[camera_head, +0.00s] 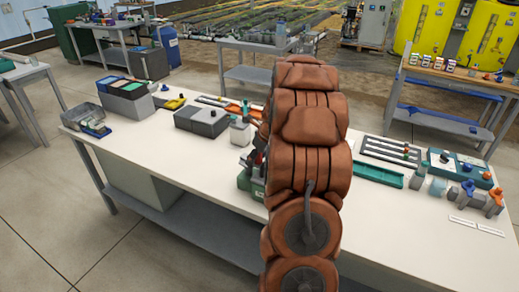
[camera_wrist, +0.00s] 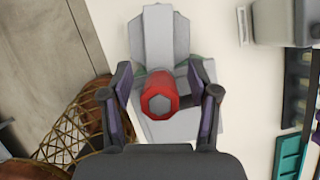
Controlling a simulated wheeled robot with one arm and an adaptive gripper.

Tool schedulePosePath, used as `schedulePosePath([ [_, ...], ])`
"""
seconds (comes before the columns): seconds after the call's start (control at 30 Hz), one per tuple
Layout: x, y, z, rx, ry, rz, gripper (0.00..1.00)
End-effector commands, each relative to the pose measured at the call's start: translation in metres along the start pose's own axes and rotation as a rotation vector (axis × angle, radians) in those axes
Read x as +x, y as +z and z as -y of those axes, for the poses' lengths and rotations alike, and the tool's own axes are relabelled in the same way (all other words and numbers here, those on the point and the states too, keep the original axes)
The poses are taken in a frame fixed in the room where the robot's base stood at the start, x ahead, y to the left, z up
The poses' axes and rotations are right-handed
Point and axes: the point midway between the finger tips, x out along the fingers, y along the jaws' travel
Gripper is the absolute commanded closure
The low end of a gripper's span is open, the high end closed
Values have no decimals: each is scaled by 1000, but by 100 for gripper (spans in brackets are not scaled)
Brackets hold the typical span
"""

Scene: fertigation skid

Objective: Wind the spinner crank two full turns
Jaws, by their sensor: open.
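In the wrist view a red ring-shaped knob (camera_wrist: 171,82) with a grey hexagonal centre sits on a grey device (camera_wrist: 158,33), which looks like the spinner crank. My gripper (camera_wrist: 163,80) is open, with one dark finger on each side of the knob and a gap on both sides. I cannot tell how deep the fingertips reach along the knob. In the head view my brown arm hides most of this spot; part of a green base (camera_head: 246,183) shows just left of it on the white bench (camera_head: 180,160).
On the bench left of my arm stand a grey box (camera_head: 202,119) and a small bottle (camera_head: 240,132). To the right are a green tray (camera_head: 378,174), a teal box (camera_head: 460,168) and several fittings with blue and orange parts. A woven brown item (camera_wrist: 75,130) shows lower left in the wrist view.

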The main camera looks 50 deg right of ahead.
Motion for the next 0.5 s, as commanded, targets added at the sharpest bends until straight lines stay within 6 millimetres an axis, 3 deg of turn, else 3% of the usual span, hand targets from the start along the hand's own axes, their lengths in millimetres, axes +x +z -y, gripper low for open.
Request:
schedulePosePath([
  [0.17, 15, 1, -1, -3, 0, -1, 40],
  [0.43, 17, 0, -1, -3, -1, -1, 40],
  [0.5, 17, 0, -1, -3, -1, -1, 47],
])
